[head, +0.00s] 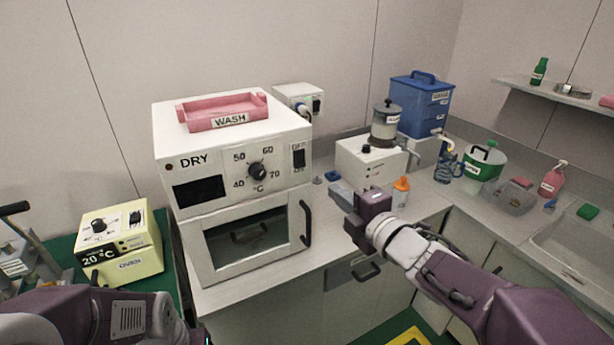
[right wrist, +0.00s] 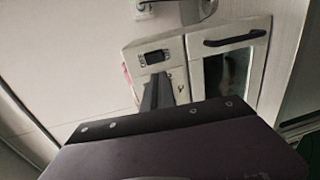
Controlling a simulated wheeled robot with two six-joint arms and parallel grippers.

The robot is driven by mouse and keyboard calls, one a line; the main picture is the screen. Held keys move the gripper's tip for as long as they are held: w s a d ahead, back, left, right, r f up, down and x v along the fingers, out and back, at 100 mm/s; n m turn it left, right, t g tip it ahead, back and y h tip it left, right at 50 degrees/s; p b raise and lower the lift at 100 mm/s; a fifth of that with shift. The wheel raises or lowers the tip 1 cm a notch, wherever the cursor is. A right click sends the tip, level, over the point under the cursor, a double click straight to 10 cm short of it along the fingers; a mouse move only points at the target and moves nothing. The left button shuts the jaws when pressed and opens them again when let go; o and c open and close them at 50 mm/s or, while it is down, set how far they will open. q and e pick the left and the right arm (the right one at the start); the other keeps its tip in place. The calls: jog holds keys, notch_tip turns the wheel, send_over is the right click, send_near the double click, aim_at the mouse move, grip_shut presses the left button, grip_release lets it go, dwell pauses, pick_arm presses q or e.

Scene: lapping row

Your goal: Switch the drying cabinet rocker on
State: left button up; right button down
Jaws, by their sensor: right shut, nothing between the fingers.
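The drying cabinet (head: 225,205) is a white box marked DRY, with a dark display, a round temperature knob (head: 257,172) and a glass door with a dark handle. Its black rocker (head: 298,156) is at the right end of the front panel; I cannot tell which way it is tipped. The rocker also shows in the right wrist view (right wrist: 155,57), just beyond the fingers. My right gripper (head: 342,195) is shut and empty, in front and to the right of the cabinet, apart from the rocker. My left gripper is out of view; only the left arm shows.
A pink WASH tray (head: 224,110) sits on the cabinet. A yellow 20 °C box (head: 120,243) stands at the left. A wall socket (head: 300,98), a white device with a jar (head: 368,160) and a blue container (head: 420,103) are behind. An orange-capped bottle (head: 400,192) stands near my right gripper.

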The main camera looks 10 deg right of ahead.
jog(key=shift+w, duration=0.1)
jog(key=b, duration=0.5)
send_near(301, 165)
jog(key=x, duration=0.7)
